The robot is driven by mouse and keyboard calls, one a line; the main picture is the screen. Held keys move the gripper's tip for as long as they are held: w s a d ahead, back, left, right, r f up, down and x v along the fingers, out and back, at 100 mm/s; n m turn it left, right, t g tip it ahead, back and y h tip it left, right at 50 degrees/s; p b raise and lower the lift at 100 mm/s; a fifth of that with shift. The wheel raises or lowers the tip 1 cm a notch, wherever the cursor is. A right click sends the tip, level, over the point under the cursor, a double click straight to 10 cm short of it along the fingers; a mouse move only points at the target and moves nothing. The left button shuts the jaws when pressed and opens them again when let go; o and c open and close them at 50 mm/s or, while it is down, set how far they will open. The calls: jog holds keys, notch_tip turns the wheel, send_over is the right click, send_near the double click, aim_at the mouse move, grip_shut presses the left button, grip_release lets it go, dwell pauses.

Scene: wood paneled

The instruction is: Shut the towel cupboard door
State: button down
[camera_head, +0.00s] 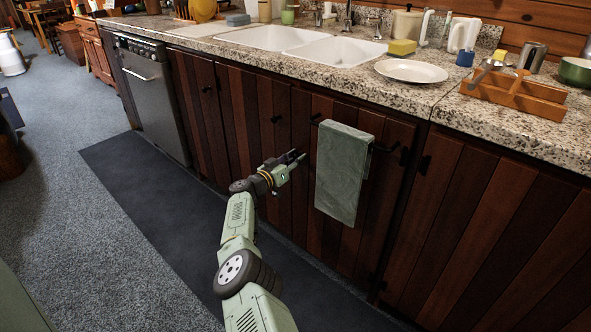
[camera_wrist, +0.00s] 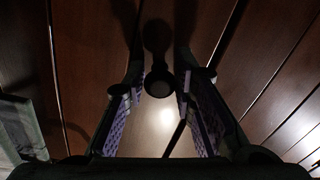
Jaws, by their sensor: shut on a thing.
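The towel cupboard door (camera_head: 384,190) is dark wood planks, under the counter right of the sink. A grey-green towel (camera_head: 344,172) hangs from a dark rail (camera_head: 385,149) across its upper part. The door looks nearly in line with the cupboard front; I cannot tell if a small gap remains. My gripper (camera_head: 300,157) is at the cupboard front, just left of the towel. In the wrist view, a dark round knob (camera_wrist: 158,84) sits between the two purple-padded fingers, and my gripper is shut on it. The knob is hidden in the head view.
Closed-looking cupboard fronts (camera_head: 240,115) lie to the left, with a steel dishwasher (camera_head: 150,95) beyond. Another wooden front (camera_head: 480,230) is on the right. The granite counter (camera_head: 330,75) overhangs them. A dark mat (camera_head: 170,185) covers the clear floor in front.

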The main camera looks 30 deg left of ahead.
jog(key=shift+w+a+f+b, duration=0.15)
jog(key=shift+w+f+b, duration=0.1)
jog(key=shift+b, duration=0.05)
jog(key=shift+w+r, duration=0.15)
jog(key=c, duration=1.6)
grip_release()
jog(key=o, duration=0.3)
jog(key=shift+h, duration=0.4)
jog(key=s+a, duration=0.1)
jog(key=s, duration=1.1)
jog(key=shift+a, duration=0.15)
